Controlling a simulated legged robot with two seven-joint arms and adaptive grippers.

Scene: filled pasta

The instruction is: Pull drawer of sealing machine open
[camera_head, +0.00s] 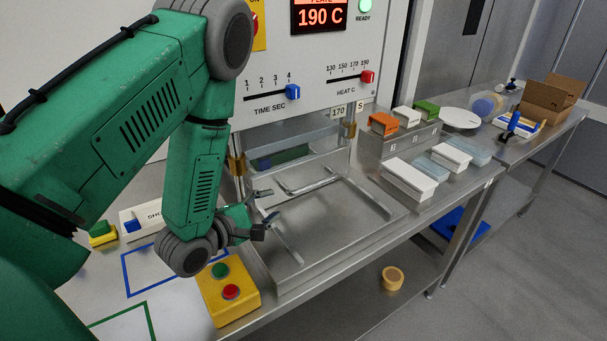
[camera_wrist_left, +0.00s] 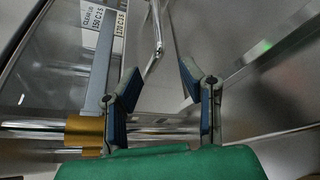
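The sealing machine (camera_head: 318,68) stands at the back of the metal bench, with a lit 190 C display. Its drawer has a U-shaped metal handle (camera_head: 312,184) at the front, low between the posts. How far the drawer stands out is hard to tell. My left gripper (camera_head: 268,212) is open and empty, to the left of the handle and apart from it. In the left wrist view, my left gripper (camera_wrist_left: 160,72) has its two fingers spread, and a bent metal bar (camera_wrist_left: 155,42) shows beyond the gap between them. My right gripper is not in view.
A yellow box with green and red buttons (camera_head: 230,292) sits just below my left gripper. Brass-collared posts (camera_head: 348,129) flank the drawer space. Orange, white and green packs stand on a metal step (camera_head: 400,142) to the right. White trays (camera_head: 409,178) lie nearer.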

